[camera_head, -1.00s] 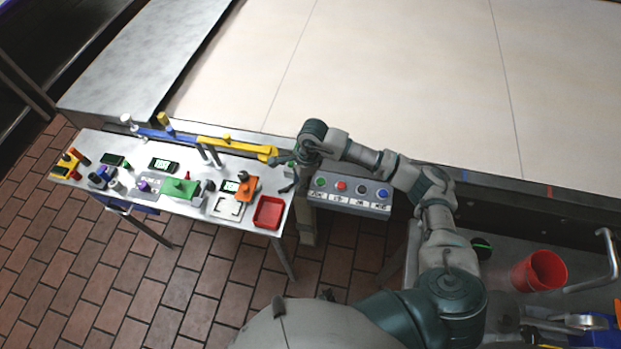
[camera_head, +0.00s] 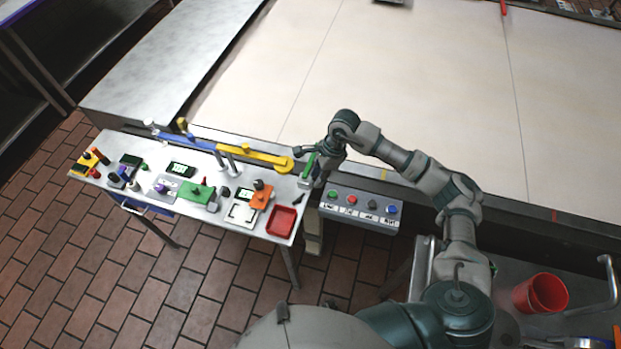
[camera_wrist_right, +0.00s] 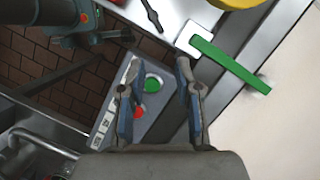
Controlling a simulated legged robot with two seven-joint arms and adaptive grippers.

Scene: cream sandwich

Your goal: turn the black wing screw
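A small black elongated piece, probably the black wing screw (camera_head: 298,197), lies at the right end of the grey work table (camera_head: 262,228). A similar dark piece (camera_wrist_right: 152,15) shows at the top of the right wrist view; its wing shape is hard to make out. My right gripper (camera_head: 305,152) is above the table's right end, beside a green bar (camera_head: 308,168). In the right wrist view my right gripper (camera_wrist_right: 157,75) has its two fingers apart with nothing between them, and the dark piece lies beyond the fingertips. My left gripper is not in view.
A yellow arm (camera_head: 255,157) and a red tray (camera_head: 282,221) are near the table's right end. A button box (camera_head: 360,208) stands just right of the table. A red bucket (camera_head: 540,293) is at the lower right. A wide pale surface (camera_head: 400,80) lies behind.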

